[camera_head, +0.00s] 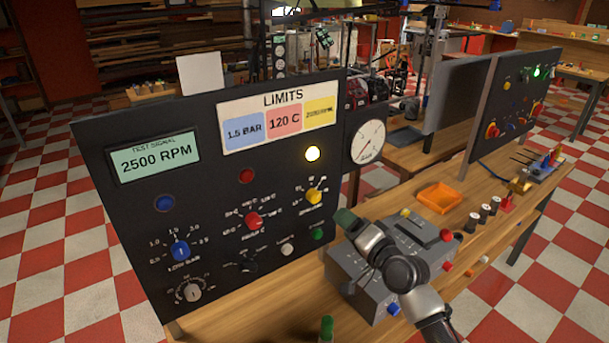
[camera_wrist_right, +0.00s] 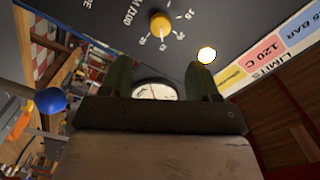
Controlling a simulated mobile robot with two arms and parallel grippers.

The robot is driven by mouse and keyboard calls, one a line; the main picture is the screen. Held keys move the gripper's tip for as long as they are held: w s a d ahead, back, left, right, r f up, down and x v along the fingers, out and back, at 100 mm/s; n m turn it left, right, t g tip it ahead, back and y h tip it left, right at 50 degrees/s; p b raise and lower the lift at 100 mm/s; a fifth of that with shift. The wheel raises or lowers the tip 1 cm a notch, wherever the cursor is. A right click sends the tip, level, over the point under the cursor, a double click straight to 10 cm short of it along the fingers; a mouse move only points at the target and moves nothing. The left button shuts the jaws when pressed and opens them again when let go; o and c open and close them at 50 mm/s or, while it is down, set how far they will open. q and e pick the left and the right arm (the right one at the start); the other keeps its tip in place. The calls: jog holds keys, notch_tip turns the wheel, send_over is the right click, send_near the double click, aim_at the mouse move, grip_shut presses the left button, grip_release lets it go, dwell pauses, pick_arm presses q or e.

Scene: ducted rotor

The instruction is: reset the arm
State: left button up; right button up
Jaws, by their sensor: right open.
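My right arm comes in from the lower right in the head view. Its gripper (camera_head: 347,222), with green fingertips, is in front of the lower right of the dark control panel (camera_head: 95,165), above a grey box (camera_head: 350,272). In the right wrist view the right gripper (camera_wrist_right: 159,75) shows two green fingers spread apart with nothing between them.
A round gauge (camera_head: 368,141) is at the panel's right edge. An orange tray (camera_head: 439,198) and several small parts are on the wooden bench (camera_head: 225,325). A second panel (camera_head: 512,100) stands at the right. A small green-topped thing (camera_head: 327,328) is at the bottom edge.

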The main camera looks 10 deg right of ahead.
jog(key=s+a+f+n+g+h, duration=0.1)
jog(key=s+a+f+n+g, duration=0.2)
jog(key=s+f, duration=0.35)
jog(key=s+a+f+n+g, duration=0.3)
jog(key=s+f+g, duration=0.15)
jog(key=s, duration=0.35)
jog(key=s+d+f+n+g+h, duration=0.1)
jog(key=s+f+n+g+h, duration=0.15)
jog(key=s, duration=0.75)
jog(key=s+d+f+n+g+h, duration=0.2)
jog(key=s+g+h, duration=0.15)
jog(key=s, duration=0.55)
notch_tip(320, 180, down, 27)
jog(key=s+g+y+b, duration=0.1)
jog(key=b, duration=0.1)
jog(key=s+d+f+g, duration=0.1)
jog(key=s+d+f, duration=0.1)
jog(key=s+f, duration=1.4)
jog(key=shift+s+d+f+b, duration=0.15)
jog(key=shift+d+f+b, duration=0.25)
jog(key=shift+f, duration=0.2)
jog(key=shift+g, duration=0.25)
